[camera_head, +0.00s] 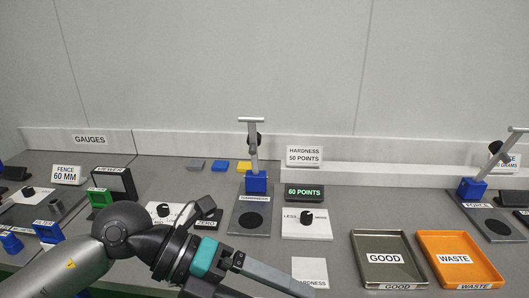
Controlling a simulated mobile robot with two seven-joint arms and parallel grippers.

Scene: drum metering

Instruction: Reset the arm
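The hardness stand has a blue block (256,183) on a dark plate (250,222) with a round black pad. Its grey arm (253,150) stands nearly upright with a crossbar on top. A second stand at the right, on a plate labelled FORCE, has a grey arm (498,155) tilted up to the right from a blue block (472,189). My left gripper (278,280) reaches in from the lower left, in front of the hardness stand and apart from it. One grey finger shows; its other finger is not clear at the bottom edge. My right gripper is not in view.
A grey GOOD tray (388,233) and an orange WASTE tray (453,234) stand front right. Grey, blue and yellow blocks (220,165) lie behind. A FENCE 60 MM sign (66,174) stands left.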

